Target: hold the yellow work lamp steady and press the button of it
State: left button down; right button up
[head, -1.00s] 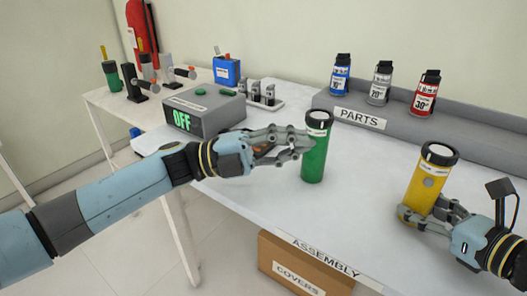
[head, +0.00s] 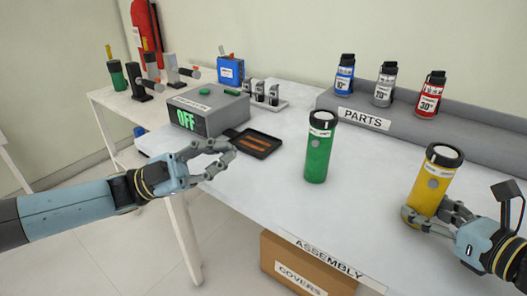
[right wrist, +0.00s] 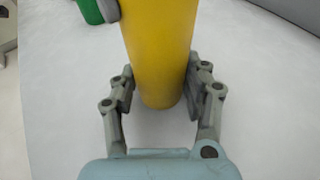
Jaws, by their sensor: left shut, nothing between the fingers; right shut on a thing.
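The yellow work lamp (head: 437,182) stands upright near the right end of the white table, black-rimmed at the top, with a round grey button (head: 433,184) on its side. My right gripper (head: 428,217) is shut on its lower part. The right wrist view shows the yellow lamp (right wrist: 160,50) between the fingers of the right gripper (right wrist: 162,95). My left gripper (head: 232,152) is shut and empty, over the table's left front edge, well apart from the yellow lamp. A similar green lamp (head: 318,155) stands upright between the two grippers, touched by neither.
A grey box reading OFF (head: 208,110) and a black tray (head: 270,150) with orange-brown strips lie behind my left gripper. A grey PARTS shelf (head: 440,128) with several small bottles runs along the back. A COVERS carton (head: 290,262) sits below the front edge.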

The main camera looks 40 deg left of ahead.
jog(key=o, duration=0.9)
jog(key=shift+o, duration=0.2)
jog(key=shift+d, duration=0.1)
